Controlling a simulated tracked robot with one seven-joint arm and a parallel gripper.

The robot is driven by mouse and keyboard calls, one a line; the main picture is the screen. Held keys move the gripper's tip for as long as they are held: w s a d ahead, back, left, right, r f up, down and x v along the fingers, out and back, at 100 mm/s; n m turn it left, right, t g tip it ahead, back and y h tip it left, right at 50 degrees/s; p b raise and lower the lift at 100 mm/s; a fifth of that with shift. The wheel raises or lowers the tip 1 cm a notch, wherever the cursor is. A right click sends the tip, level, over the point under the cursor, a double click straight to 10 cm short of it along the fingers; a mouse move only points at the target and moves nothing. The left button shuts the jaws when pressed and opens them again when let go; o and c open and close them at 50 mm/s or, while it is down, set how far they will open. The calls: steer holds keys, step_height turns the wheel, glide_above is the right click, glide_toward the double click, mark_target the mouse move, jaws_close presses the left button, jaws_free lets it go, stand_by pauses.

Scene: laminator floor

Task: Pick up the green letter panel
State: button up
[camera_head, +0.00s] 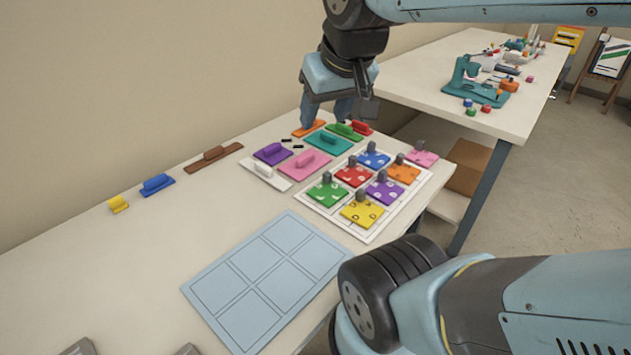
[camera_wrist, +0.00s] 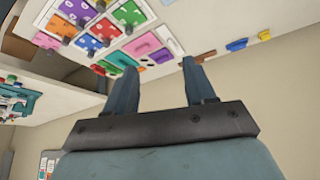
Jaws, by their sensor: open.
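The green letter panel (camera_head: 321,199), a flat square with pale letters and a grey knob on top, lies at the near left corner of the white grid board on the table. It also shows at the top of the wrist view (camera_wrist: 130,13). My gripper (camera_head: 326,112) is above the far end of the table, beyond and apart from the panel. In the wrist view its two fingers (camera_wrist: 160,70) are spread with nothing between them.
Red, blue, orange, purple and yellow (camera_head: 362,213) letter panels sit close around it on the white board (camera_head: 366,239); a pink one is at the far corner. Handled flat blocks, including a green one (camera_head: 345,131), lie behind. A pale blue empty grid mat (camera_head: 212,290) is nearer.

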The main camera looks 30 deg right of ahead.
steer(key=w+d+f+n+g, duration=0.1)
steer(key=w+d+f+g, duration=0.15)
steer(key=w, duration=0.35)
steer(key=w+d+f+n+g, duration=0.1)
steer(key=w+d+f, duration=0.2)
steer(key=w, duration=0.4)
steer(key=n+g, duration=0.2)
glide_above(329, 174)
step_height(329, 174, down, 13)
steer(key=f, duration=0.8)
steer(key=shift+w+a, duration=0.2)
steer(key=shift+w, duration=0.15)
steer(key=shift+s+d+f, duration=0.15)
steer(key=shift+f, duration=1.2)
steer(key=shift+s+d+f, duration=0.1)
steer(key=shift+s+f, duration=0.05)
steer(key=shift+f, duration=1.15)
jaws_close()
